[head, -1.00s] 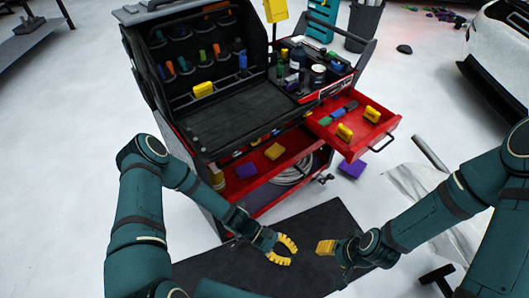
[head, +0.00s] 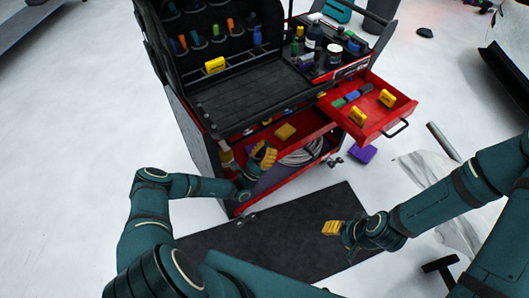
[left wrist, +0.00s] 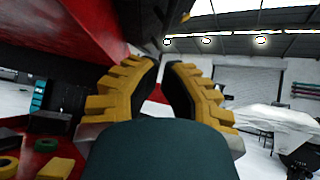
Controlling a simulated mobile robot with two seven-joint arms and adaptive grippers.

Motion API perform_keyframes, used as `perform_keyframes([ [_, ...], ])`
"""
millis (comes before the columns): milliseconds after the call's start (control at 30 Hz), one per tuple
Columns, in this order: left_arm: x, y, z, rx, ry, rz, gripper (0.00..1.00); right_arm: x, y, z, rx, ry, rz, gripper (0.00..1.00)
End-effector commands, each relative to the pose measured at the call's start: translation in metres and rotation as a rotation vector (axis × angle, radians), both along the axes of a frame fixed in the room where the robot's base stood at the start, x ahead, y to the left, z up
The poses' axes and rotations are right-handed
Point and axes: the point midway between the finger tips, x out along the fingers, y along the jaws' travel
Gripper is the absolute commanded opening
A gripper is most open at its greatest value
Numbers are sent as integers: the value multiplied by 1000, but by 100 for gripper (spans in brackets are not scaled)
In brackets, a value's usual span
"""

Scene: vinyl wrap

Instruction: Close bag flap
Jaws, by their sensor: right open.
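The black tool bag or case stands open on the red cart, with its pocketed back panel (head: 205,45) upright. A black ribbed panel (head: 245,105) lies flat in front of it and looks like the lowered flap. My left gripper (head: 264,155) is below that panel's front edge, at the lower red opening. In the left wrist view its yellow fingers (left wrist: 163,75) are apart with a narrow gap and nothing between them. Red and dark surfaces are close above it. My right gripper (head: 333,228) is open and empty over the black floor mat, away from the cart.
A red drawer (head: 370,105) with yellow blocks sticks out at the right. The lower compartment holds a coiled hose (head: 302,152) and a yellow block (head: 285,132). A purple block (head: 363,155) lies on the floor. The black mat (head: 285,245) lies in front, with clear floor at left.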

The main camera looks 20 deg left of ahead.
Motion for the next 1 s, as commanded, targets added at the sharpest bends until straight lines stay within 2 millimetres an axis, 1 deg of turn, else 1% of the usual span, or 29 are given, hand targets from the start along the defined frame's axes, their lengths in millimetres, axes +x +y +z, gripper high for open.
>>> perform_keyframes([
  [33, 6, -5, 8, 0, -2, -4, 0, 0, 0, 0, 0, 0, 0, 53],
  [100, 15, -9, 18, 1, -2, -3, 0, 0, 0, 0, 0, 0, 0, 53],
  [267, 33, -20, 39, 0, -1, -5, 0, 0, 0, -1, 0, 0, 0, 53],
  [300, 32, -17, 47, 2, 0, -3, 0, 0, 0, 0, 0, 0, 0, 53],
  [400, 32, -16, 60, 3, 0, -4, 0, 0, 0, 1, 0, 1, 0, 53],
  [500, 33, -15, 69, 2, 2, -3, 0, 0, 0, 2, 0, 1, 0, 53],
  [667, 33, -15, 75, 3, 1, -3, 0, 0, 0, 2, 0, 1, 0, 53],
  [1000, 33, -15, 76, 2, 2, -3, 0, 0, 0, 2, 0, 1, 0, 53],
])
